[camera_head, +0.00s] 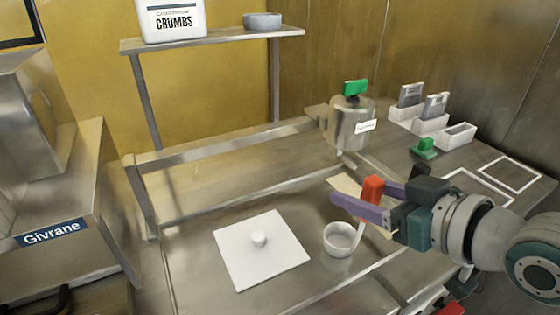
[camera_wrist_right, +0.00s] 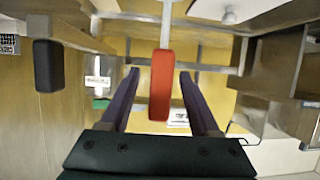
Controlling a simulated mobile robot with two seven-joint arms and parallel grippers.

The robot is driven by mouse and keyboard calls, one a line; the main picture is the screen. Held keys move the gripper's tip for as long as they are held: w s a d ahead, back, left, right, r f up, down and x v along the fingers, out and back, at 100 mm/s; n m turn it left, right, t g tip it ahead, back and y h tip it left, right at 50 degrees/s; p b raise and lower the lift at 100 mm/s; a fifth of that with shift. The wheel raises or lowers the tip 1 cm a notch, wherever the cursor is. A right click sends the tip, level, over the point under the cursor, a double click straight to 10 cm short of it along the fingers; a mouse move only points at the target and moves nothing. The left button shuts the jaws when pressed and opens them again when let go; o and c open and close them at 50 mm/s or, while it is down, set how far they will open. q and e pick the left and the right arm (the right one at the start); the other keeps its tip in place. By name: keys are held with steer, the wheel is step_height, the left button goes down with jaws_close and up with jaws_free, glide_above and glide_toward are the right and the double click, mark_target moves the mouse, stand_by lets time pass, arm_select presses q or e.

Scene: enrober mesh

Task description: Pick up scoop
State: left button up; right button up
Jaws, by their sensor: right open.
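The scoop is a small white cup (camera_head: 341,240) with a pale handle rising to a red grip (camera_head: 372,188). The cup is on or just over the metal table; I cannot tell which. My right gripper (camera_head: 362,192) is open, its two purple fingers on either side of the red grip. In the right wrist view the red grip (camera_wrist_right: 161,88) stands between the fingers (camera_wrist_right: 159,74), with visible gaps on both sides. My left gripper is not in view.
A white square board (camera_head: 285,262) with a small knob lies left of the cup. White holders (camera_head: 430,124) and a green item (camera_head: 424,148) stand at the back right. A shelf (camera_head: 220,40) carries a crumbs tub (camera_head: 171,20).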

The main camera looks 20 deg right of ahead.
steer(key=shift+x, duration=1.25)
jaws_close()
